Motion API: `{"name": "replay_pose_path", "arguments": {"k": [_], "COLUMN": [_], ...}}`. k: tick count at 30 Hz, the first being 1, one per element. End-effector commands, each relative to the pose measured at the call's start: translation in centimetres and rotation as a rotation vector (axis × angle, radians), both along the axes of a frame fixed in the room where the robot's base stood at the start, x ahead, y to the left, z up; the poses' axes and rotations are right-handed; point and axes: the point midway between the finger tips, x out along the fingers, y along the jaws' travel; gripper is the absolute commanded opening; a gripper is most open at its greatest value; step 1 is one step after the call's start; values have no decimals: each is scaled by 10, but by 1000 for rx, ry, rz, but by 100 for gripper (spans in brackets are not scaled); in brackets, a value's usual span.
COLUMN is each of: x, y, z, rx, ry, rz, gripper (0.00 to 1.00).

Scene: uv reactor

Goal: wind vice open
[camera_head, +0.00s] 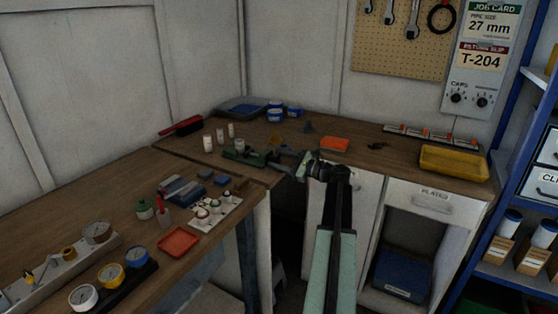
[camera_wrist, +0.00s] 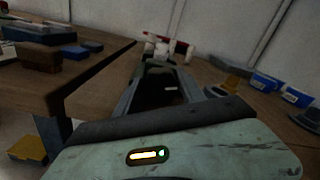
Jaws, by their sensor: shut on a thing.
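The green bench vice (camera_head: 245,154) sits on the wooden bench near the corner, with its grey front end toward the bench edge. My gripper (camera_head: 303,165) is at that front end and is shut, apparently on the vice's handle, though the contact is too small and dark to make out. In the wrist view my pale green gripper housing fills the foreground. The vice (camera_wrist: 158,68) lies beyond it, mostly hidden, with a dark gap in front.
A red tray (camera_head: 179,241), white rack (camera_head: 215,210) and gauges (camera_head: 110,272) crowd the left bench. An orange tray (camera_head: 334,144) and yellow tray (camera_head: 453,163) lie on the back bench. White bottles (camera_head: 208,143) stand left of the vice. A gap opens beneath the bench corner.

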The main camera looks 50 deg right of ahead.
Motion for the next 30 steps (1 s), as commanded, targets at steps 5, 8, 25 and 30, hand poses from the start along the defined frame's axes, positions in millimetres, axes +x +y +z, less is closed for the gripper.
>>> {"name": "replay_pose_path", "arguments": {"k": [5,8,25,30], "x": [0,0,-1,-1], "y": [0,0,-2,-2], "z": [-1,-1,-3,-3], "rx": [-118,-171,-273,-274], "ry": [-28,-41,-61,-60], "rz": [0,-1,-5,-6], "gripper": [6,6,7,7]}}
